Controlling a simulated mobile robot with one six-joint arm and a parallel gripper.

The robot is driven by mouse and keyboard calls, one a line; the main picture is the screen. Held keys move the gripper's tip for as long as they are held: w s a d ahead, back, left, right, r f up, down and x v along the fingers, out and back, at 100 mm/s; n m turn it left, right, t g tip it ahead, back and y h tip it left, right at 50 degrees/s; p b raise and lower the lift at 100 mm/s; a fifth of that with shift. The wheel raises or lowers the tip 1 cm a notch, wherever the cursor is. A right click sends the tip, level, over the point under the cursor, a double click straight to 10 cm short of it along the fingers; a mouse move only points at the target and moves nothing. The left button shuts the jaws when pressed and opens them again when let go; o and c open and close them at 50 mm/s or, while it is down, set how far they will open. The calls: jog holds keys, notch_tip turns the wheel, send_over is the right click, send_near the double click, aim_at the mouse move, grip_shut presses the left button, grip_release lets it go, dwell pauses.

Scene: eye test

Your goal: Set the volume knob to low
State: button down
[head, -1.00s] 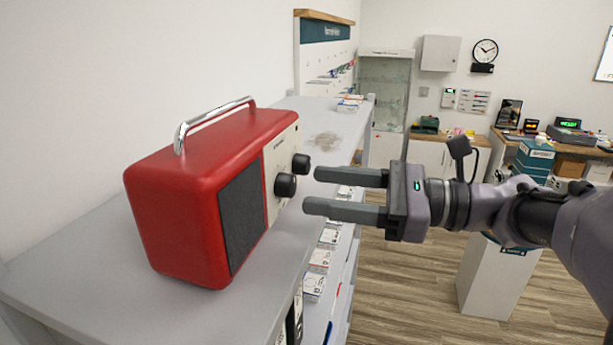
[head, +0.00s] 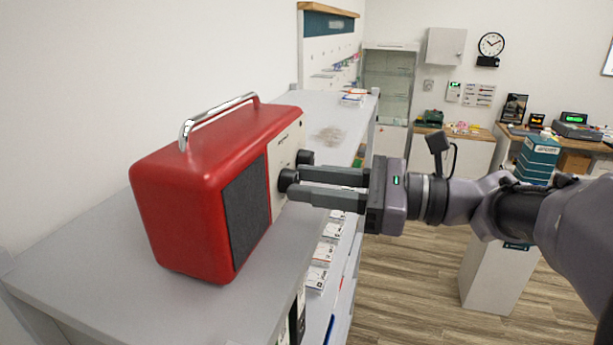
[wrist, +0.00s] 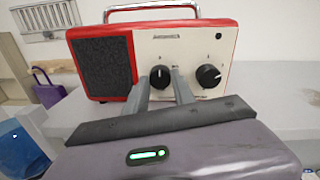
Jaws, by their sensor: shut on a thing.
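A red radio (head: 165,190) with a silver handle, dark speaker cloth and cream front panel stands on a grey counter. It also shows in the wrist view (wrist: 150,29). Two black knobs stick out of the panel. My gripper (head: 297,185) is shut on the nearer knob (head: 284,179), which is the left knob (wrist: 160,77) in the wrist view, one finger on each side. Its white mark points roughly up. The other knob (wrist: 208,76), seen behind it in the head view (head: 305,157), is free, its mark pointing right. The panel lettering is too small to read.
The grey counter (head: 75,285) runs along the wall, with small boxed goods (head: 317,278) on shelves below its front edge. A white pedestal (head: 490,275) stands on the floor to the right, behind my arm. The counter beyond the radio is mostly clear.

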jog(key=shift+r+m+p, duration=0.15)
jog(key=shift+m+p, duration=0.15)
jog(key=shift+p, duration=0.15)
jog(key=m+p, duration=0.2)
jog(key=shift+r+p, duration=0.1)
jog(key=shift+p, duration=0.25)
jog(key=m+p, duration=0.7)
jog(key=p, duration=0.1)
jog(key=shift+f+m+t+p, duration=0.3)
jog(key=shift+m+p, duration=0.6)
jog(key=shift+p, duration=0.3)
jog(key=c, duration=1.1)
grip_release()
jog(key=shift+o, duration=0.2)
